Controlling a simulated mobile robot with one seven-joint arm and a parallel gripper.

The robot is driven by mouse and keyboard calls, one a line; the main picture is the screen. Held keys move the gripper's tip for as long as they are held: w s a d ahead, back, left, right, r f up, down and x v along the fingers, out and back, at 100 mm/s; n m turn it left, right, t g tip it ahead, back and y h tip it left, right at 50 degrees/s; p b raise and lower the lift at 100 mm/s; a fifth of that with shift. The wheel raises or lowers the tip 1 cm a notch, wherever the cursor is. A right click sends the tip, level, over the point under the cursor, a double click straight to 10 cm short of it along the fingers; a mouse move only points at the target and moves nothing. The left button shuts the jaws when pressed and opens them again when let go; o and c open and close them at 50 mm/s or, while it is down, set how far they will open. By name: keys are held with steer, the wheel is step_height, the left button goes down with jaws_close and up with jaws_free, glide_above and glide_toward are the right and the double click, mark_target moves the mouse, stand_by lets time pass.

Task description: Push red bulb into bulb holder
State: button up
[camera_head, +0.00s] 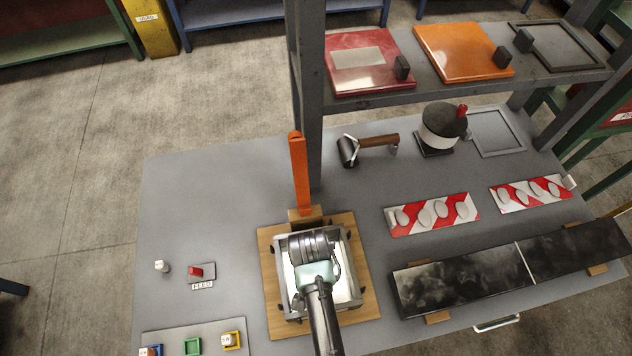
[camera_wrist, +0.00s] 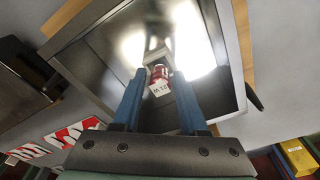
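My gripper (camera_wrist: 160,76) has two blue fingers, and in the wrist view they close in on both sides of the red bulb (camera_wrist: 159,74). The bulb is red with a white end marked "21 W" facing the wrist camera. Just past it is a pale metallic part, apparently the bulb holder (camera_wrist: 157,52), inside a shiny lamp housing (camera_wrist: 92,57). I cannot tell how deep the bulb sits in it. In the head view the housing (camera_head: 283,289) is a grey-framed box on a wooden board, and my arm hides its middle, the fingers and the bulb.
An orange upright bar (camera_head: 300,173) stands at the housing's far edge, beside a grey shelf post (camera_head: 307,100). Left on the table are a white bulb-like piece (camera_head: 161,265) and a red piece (camera_head: 195,271). Right are striped plates (camera_head: 433,214) and a long black panel (camera_head: 460,286).

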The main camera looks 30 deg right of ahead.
steer(key=shift+o, duration=1.2)
step_height(320, 180, up, 13)
steer(key=s+a+b, duration=0.1)
steer(key=shift+a, duration=0.1)
